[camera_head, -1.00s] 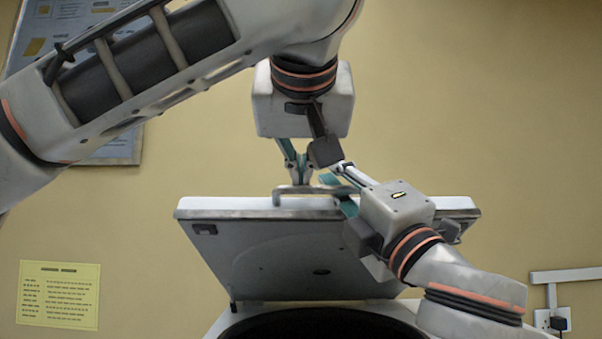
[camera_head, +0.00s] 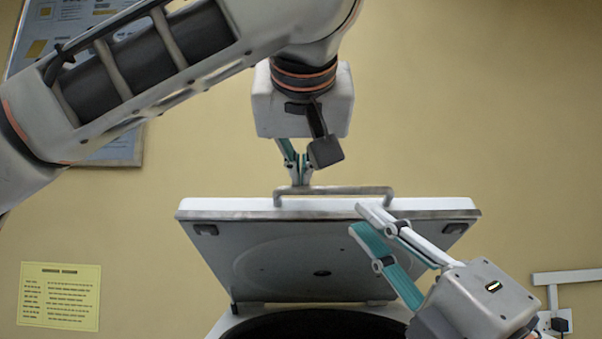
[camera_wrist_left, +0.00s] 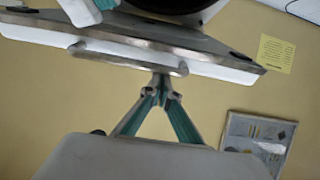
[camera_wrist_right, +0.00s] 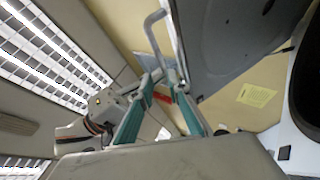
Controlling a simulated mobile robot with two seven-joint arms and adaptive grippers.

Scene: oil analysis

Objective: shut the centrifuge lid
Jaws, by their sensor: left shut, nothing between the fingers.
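The grey centrifuge lid (camera_head: 290,265) stands raised and tilted in the head view, with a bar handle (camera_head: 335,191) along its top edge. Below it is the dark round opening of the centrifuge (camera_head: 320,326). My left gripper (camera_head: 301,183) is shut and empty, its tips close to the left part of the handle; in the left wrist view (camera_wrist_left: 161,88) they are beside the handle, and contact cannot be told. My right gripper (camera_head: 366,222) is open and empty in front of the lid's right side, below the handle. It also shows in the right wrist view (camera_wrist_right: 163,80).
My left arm spans the upper left of the head view. A yellow notice (camera_head: 59,296) and a framed board (camera_head: 115,145) are on the wall behind. A wall socket (camera_head: 556,321) is at the lower right. The space right of the lid is free.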

